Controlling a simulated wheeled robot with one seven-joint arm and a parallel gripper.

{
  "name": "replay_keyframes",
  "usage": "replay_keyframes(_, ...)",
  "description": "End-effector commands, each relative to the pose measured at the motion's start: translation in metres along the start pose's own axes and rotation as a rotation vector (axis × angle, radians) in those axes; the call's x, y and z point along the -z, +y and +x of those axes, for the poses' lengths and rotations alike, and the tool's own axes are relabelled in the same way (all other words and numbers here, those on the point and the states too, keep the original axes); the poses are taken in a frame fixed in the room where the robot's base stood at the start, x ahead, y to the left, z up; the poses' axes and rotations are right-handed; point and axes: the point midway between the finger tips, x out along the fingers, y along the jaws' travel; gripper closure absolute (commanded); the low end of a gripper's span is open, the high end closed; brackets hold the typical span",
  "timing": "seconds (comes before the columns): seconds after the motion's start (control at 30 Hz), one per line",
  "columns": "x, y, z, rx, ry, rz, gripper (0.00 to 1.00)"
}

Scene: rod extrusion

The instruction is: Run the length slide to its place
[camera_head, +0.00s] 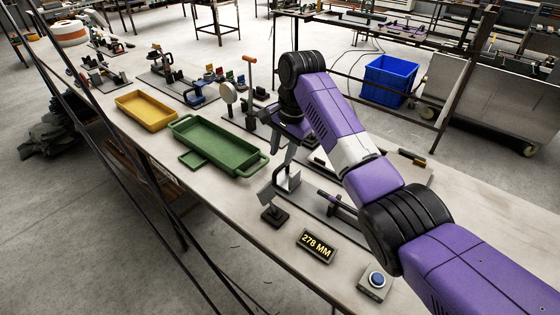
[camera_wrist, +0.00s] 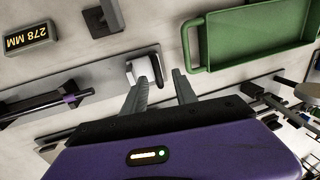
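The length slide appears to be the small grey upright block with a dark top (camera_head: 287,178), standing on a long grey plate on the bench. In the wrist view it looks like a white and dark piece (camera_wrist: 143,70) at the plate's end. My gripper (camera_head: 281,160) is just above and beside it in the head view. In the wrist view my gripper (camera_wrist: 160,80) has its two fingers spread with nothing held between them. The left finger overlaps the slide's edge; contact cannot be told. A display (camera_head: 317,246) reads 278 MM.
A green tray (camera_head: 225,143) and a yellow tray (camera_head: 147,110) lie left of my gripper. A dark stand with a tilted plate (camera_head: 272,211) is in front of the slide. A blue button box (camera_head: 376,281) sits near the bench's front. A dark rod-like part (camera_wrist: 45,106) lies along the plate.

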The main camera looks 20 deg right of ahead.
Motion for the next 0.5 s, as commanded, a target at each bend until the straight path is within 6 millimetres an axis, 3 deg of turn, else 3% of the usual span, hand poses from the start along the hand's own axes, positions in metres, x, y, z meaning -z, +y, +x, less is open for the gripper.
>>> replay_keyframes(0.2,0.0,-0.001,-0.029,0.002,0.002,0.0,0.66)
replay_keyframes(0.5,0.0,0.0,-0.037,-0.001,0.0,0.001,0.66)
